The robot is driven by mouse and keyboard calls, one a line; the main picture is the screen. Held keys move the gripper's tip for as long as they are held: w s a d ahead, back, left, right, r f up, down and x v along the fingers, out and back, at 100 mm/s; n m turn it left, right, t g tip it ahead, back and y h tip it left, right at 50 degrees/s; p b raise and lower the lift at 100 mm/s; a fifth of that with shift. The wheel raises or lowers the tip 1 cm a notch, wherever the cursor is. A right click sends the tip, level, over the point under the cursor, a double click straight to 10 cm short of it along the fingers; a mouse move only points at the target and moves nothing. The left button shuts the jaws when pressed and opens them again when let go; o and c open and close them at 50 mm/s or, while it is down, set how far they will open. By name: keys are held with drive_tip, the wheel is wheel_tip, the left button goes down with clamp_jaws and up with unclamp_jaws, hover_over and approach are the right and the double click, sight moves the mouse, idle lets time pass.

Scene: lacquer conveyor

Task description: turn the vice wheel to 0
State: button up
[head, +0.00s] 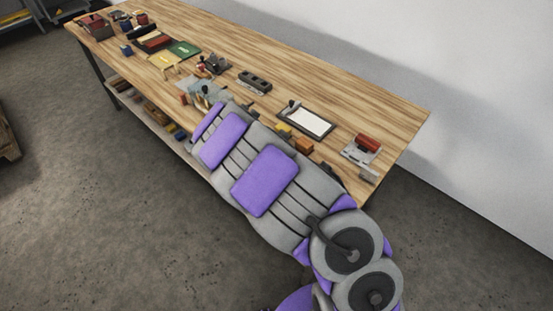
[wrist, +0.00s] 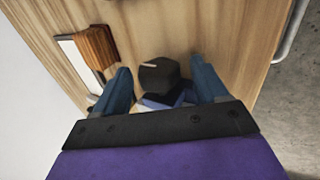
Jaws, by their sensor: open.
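My gripper (wrist: 160,72) is open in the wrist view, with its two blue fingers apart. A dark rounded block (wrist: 159,77) shows between the fingers, with a gap on each side and a blue part (wrist: 156,102) below it. I cannot tell whether this is the vice wheel, and no numbers or marks are readable. In the head view my gripper (head: 207,94) is over the front edge of the wooden bench, partly hidden by my arm. No vice wheel can be made out for certain there.
The wooden bench (head: 345,88) has a clear strip along the wall. A framed white sheet (head: 305,120), a black block (head: 255,81), a green pad (head: 185,49) and a red-topped device (head: 367,144) lie on it. An orange-brown ridged thing (wrist: 97,45) is left of my fingers.

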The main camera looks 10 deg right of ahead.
drive_tip(key=p+v, duration=0.3)
drive_tip(key=v, duration=1.4)
drive_tip(key=shift+a+p, duration=0.15)
drive_tip(key=shift+p, duration=0.2)
drive_tip(key=shift+r, duration=0.1)
drive_tip(key=s+d+r+m+g+y, duration=0.1)
drive_tip(key=s+d+r+m+g, duration=0.15)
drive_tip(key=s+d+r, duration=0.4)
drive_tip(key=s+d+r+m+g, duration=0.1)
drive_tip(key=s+d+r+m, duration=0.2)
drive_tip(key=s, duration=0.6)
drive_tip(key=s+a+r+m+g+y, duration=0.1)
drive_tip(key=s+y, duration=0.3)
drive_tip(key=s, duration=1.7)
drive_tip(key=shift+m+g, duration=0.35)
drive_tip(key=shift+g, duration=0.1)
drive_tip(key=shift+r, duration=0.15)
